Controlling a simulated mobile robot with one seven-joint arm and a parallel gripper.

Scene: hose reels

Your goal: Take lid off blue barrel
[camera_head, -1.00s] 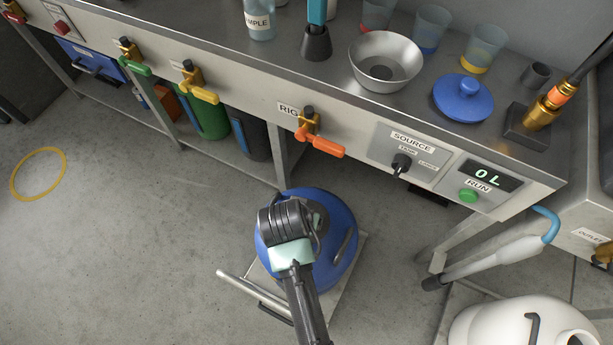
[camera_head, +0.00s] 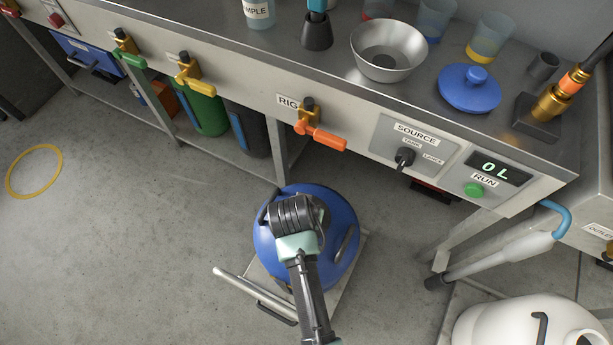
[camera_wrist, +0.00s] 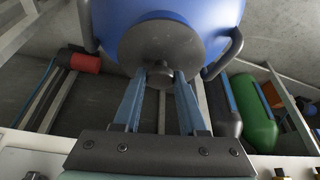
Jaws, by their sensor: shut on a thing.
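The blue barrel (camera_head: 343,215) stands on a low pale platform below the bench front, with dark handles on its sides. In the wrist view the barrel (camera_wrist: 215,22) fills the top middle. Its lid (camera_wrist: 152,42) is a dark grey disc with a small knob facing my gripper (camera_wrist: 166,76). My two fingers are shut on the lid's knob. The disc lies over the barrel's round top; I cannot tell whether it touches or is slightly apart. In the head view my wrist hides the fingertips and most of the lid.
The bench with an orange-handled valve (camera_head: 321,136) overhangs just behind the barrel. A bench leg (camera_head: 279,160) stands close behind it. A push bar (camera_head: 255,295) is at the platform's left. A white vessel (camera_head: 520,325) is at the lower right. Open floor lies left.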

